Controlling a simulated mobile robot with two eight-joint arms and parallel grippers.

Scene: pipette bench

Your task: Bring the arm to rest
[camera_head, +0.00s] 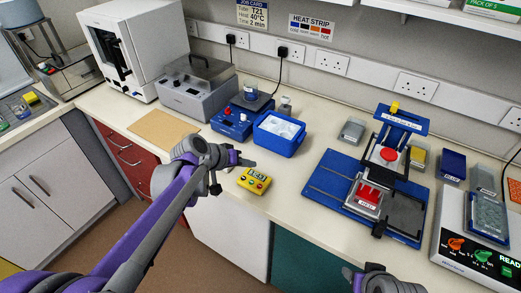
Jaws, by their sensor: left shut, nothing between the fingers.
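My left arm, purple and grey, comes in from the lower left. Its gripper (232,171) is shut and empty, just over the front edge of the bench (290,185). It is left of a small yellow timer (254,181) with a digital display, and apart from it as far as I can tell. A grey part of my right arm (385,282) shows at the bottom edge, right of centre. The fingers of my right gripper cannot be made out there.
A blue box with white contents (279,134) stands behind the timer. A blue press-like device (336,184) with red parts is at right, beside a white instrument (462,232). A brown board (163,130) lies at left. Open floor (140,245) is in front of the cabinets.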

